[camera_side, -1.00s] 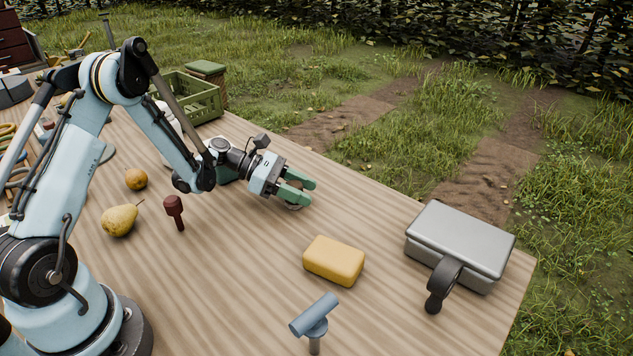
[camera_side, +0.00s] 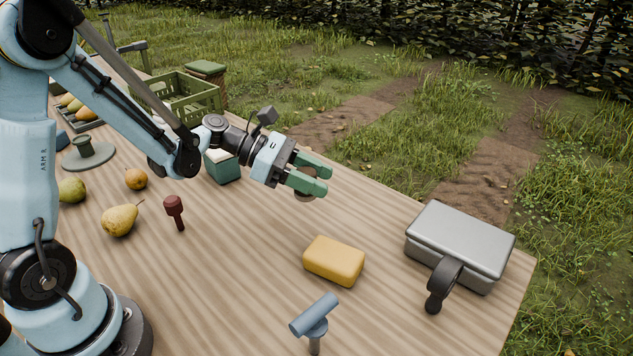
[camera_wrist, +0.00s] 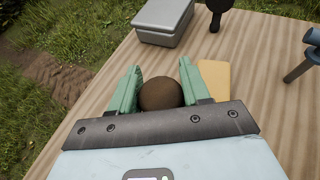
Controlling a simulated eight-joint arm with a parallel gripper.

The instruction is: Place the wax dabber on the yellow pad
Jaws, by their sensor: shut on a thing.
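My gripper (camera_side: 325,178) is shut on a brown, round-topped thing that I take to be the wax dabber (camera_side: 305,197). It is held in the air above the table, mostly hidden by the green fingers in the side view. In the wrist view the dabber's dark round top (camera_wrist: 160,95) sits between the two fingers. The yellow pad (camera_side: 334,261) is a rounded block lying on the table, nearer the side camera than my gripper and apart from it. In the wrist view the pad (camera_wrist: 214,78) shows just right of the right finger, partly covered by it.
A grey metal box (camera_side: 462,240) stands at the right, with a dark ring-headed tool (camera_side: 444,284) against it. A blue-headed tool (camera_side: 314,316) stands in front of the pad. A dark red knob-topped tool (camera_side: 174,207) and pears (camera_side: 120,220) are left.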

